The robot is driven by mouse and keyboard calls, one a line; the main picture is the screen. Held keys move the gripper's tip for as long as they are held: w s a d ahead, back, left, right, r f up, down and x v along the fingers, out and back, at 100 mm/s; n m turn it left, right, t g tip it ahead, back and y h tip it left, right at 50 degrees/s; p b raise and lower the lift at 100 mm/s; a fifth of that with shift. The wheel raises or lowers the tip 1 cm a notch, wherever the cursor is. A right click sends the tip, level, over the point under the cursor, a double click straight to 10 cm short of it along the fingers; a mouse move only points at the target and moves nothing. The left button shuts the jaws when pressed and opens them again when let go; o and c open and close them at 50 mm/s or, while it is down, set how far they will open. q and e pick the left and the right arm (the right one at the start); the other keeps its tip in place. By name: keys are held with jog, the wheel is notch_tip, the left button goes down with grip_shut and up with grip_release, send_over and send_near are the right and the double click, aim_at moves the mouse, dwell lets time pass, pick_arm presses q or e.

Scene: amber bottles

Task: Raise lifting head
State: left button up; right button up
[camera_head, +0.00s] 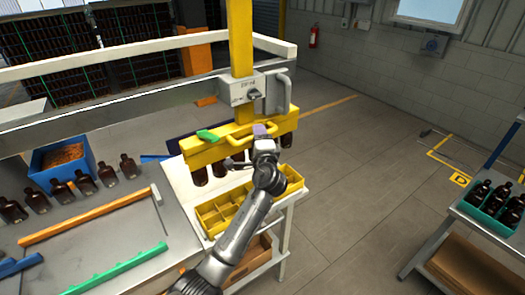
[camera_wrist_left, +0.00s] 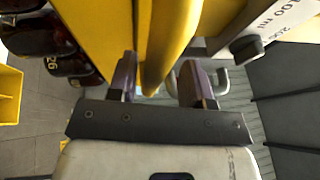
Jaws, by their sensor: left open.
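The yellow lifting head (camera_head: 205,157) is a wide bar on a vertical yellow post (camera_head: 240,30), with a grey labelled block (camera_head: 241,88) on the post. Several amber bottles (camera_head: 199,177) hang under the bar, above a yellow divided crate (camera_head: 210,220). My left gripper (camera_head: 262,133) is at the front of the bar, right of the post. In the left wrist view its fingers (camera_wrist_left: 160,82) are apart, with a yellow part (camera_wrist_left: 166,45) of the head between them. I cannot tell whether they touch it. Dark bottles (camera_wrist_left: 60,50) show at left. My right gripper is not in view.
Several amber bottles (camera_head: 83,183) stand on the left table beside a blue bin (camera_head: 62,160). A white rail (camera_head: 110,64) runs behind the head. A teal crate of bottles (camera_head: 490,218) is on a right-hand table. The floor between is clear.

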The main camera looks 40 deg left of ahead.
pick_arm(q)
jog(key=b+v, duration=0.2)
jog(key=v, duration=1.1)
